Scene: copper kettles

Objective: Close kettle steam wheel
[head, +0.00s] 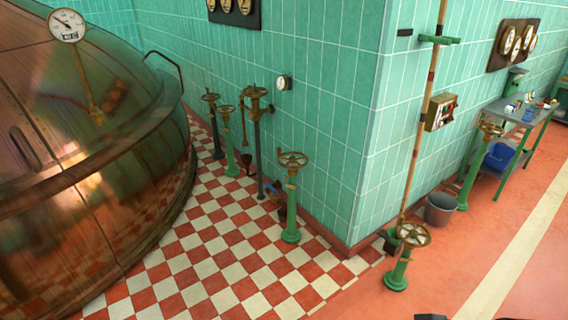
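A large copper kettle (95,190) fills the left side, with a round dial gauge (67,25) on it. Several handwheels on posts stand along the green tiled wall. One brass wheel (292,160) tops a green post near the wall corner. A lower wheel (413,235) sits on a short green post right of the corner. Behind stand a wheel on a dark post (257,92), one on a green post (227,110) and one further left (210,97). No label tells which is the steam wheel. Neither gripper is recognisable; only dark bits show at the bottom edge.
A vertical pipe (430,90) runs up by the corner. A grey bucket (440,209), a work table (520,112) and another wheel (491,130) stand at right. The checkered floor (225,260) between kettle and wall is clear, as is the orange floor at right.

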